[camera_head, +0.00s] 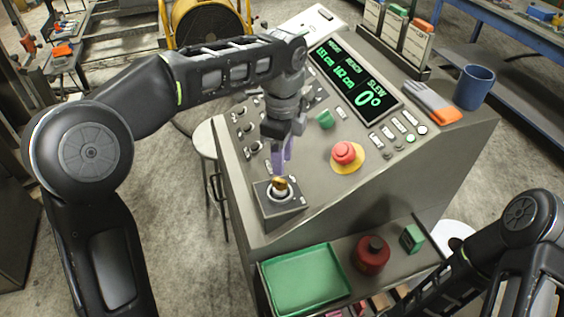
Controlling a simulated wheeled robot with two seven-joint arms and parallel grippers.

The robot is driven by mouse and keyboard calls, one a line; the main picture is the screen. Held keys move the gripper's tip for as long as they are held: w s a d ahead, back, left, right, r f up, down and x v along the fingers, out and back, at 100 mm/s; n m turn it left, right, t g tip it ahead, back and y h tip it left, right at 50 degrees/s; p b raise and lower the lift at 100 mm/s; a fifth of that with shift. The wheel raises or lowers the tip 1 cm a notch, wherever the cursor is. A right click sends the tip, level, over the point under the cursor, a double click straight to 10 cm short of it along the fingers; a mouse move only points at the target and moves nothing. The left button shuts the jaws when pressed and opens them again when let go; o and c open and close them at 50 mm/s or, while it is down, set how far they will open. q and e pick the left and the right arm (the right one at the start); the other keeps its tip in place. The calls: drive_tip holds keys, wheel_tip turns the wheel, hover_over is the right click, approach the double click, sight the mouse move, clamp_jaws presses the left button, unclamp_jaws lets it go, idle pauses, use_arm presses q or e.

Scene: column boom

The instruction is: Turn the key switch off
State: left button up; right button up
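The key switch (279,193) is a round metal lock on a dark square plate, low on the left part of the sloping console. A small brass-coloured key head (280,184) stands in it. My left gripper (281,160) points down just above the key, with its purplish fingers close together. A small gap seems to lie between the fingertips and the key. Whether the fingers are parted is too small to tell. My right arm comes in at the lower right, and its gripper is not in view.
A red mushroom button (345,152) on a yellow base and a green knob (325,119) are right of my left gripper. A display (355,80), gloves (433,103) and a blue mug (474,87) are farther up. A green tray (305,279) and a red canister (371,254) are below.

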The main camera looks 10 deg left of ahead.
sight(282, 181)
use_arm(q)
drive_tip(key=shift+s+r, duration=0.1)
drive_tip(key=shift+s, duration=0.1)
drive_tip(key=shift+f+p, duration=0.55)
drive_tip(key=shift+f, duration=3.4)
drive_tip(key=shift+c, duration=0.3)
clamp_jaws()
